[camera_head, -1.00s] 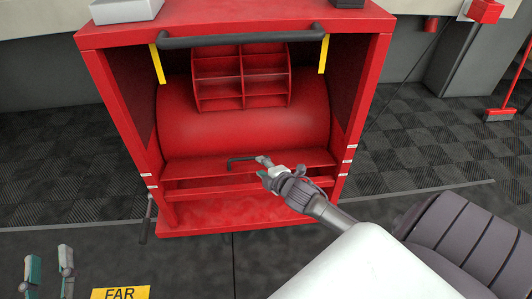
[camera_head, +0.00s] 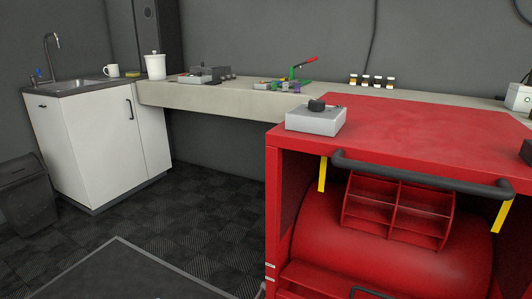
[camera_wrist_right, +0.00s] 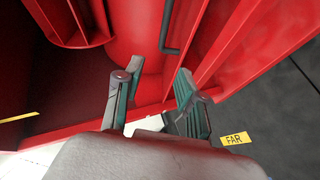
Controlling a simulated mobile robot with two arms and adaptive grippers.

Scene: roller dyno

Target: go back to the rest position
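My right gripper (camera_wrist_right: 152,88) shows only in the right wrist view. Its two fingers are apart with nothing between them. Beyond the fingertips is a dark bar handle (camera_wrist_right: 168,28) on the red roller dyno (camera_wrist_right: 225,45). The handle and the fingers look apart. In the head view the red dyno (camera_head: 430,125) stands at the right, and the top of the low handle (camera_head: 372,292) shows at the bottom edge. Neither gripper shows in the head view, and my left gripper is in no current view.
A grey control box (camera_head: 316,118) with a black knob sits on the dyno's top. A dark bar (camera_head: 420,175) crosses its upper front. A long counter (camera_head: 215,98), a white sink cabinet (camera_head: 95,145) and a dark bin (camera_head: 25,195) line the back. The checkered floor (camera_head: 185,215) between is clear.

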